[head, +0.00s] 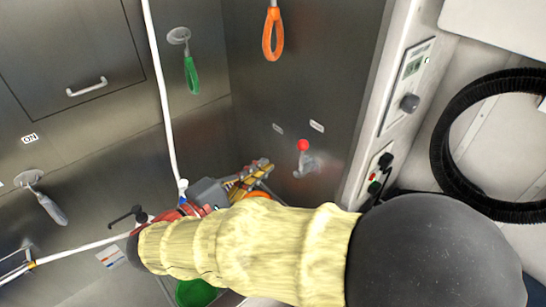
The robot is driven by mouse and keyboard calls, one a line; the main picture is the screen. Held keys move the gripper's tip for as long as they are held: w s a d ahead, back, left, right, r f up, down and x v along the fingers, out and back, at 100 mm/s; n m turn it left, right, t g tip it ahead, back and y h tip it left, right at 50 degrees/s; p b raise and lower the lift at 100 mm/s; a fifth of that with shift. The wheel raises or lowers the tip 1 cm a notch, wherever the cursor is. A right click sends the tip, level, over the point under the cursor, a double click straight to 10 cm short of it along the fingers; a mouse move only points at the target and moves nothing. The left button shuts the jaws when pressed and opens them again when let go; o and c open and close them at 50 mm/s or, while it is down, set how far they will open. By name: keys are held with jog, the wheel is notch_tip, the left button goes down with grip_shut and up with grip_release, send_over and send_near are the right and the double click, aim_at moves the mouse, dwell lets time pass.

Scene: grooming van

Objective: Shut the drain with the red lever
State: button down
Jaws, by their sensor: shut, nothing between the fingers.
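The red lever (303,146) has a round red knob on a grey metal body. It is mounted on the dark steel wall right of centre, and its knob points up. Two small pale labels sit on the wall above it, too small to read. My gripper (262,170) is shut and empty, just left of the lever and a little lower, with a visible gap between them. My arm in its yellow sleeve comes in from the lower right and hides the area below the lever. The drain itself cannot be made out.
A white hose (160,90) hangs left of my gripper. An orange loop (273,35) hangs above, and a green-handled tool (191,75) hangs on the left wall. A control panel (410,85) and a black coiled hose (445,150) are at right. A green container (196,293) is below my arm.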

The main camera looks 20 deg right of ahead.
jog(key=shift+v, duration=0.9)
jog(key=shift+d, duration=0.1)
jog(key=s+d+f+m+g+y, duration=0.1)
jog(key=s+d+f+g+y, duration=0.15)
jog(key=d, duration=0.25)
jog(key=s+d+f+m+g+y, duration=0.1)
jog(key=s+d+m+g, duration=0.15)
jog(key=d, duration=0.25)
jog(key=s+d+f+g+y, duration=0.2)
jog(key=s+f+y, duration=0.1)
jog(key=s, duration=0.2)
jog(key=s+a+m+t+y, duration=0.1)
jog(key=m+y, duration=0.1)
jog(key=s+a+m+t+y, duration=0.1)
jog(key=m+y, duration=0.1)
jog(key=y, duration=0.1)
jog(key=s+a+m+t+y, duration=0.1)
jog(key=a+m+y, duration=0.1)
jog(key=y, duration=0.1)
jog(key=shift+s+r+t+y, duration=0.25)
jog(key=shift+s+t, duration=0.1)
jog(key=shift+t, duration=0.05)
jog(key=shift+a, duration=0.15)
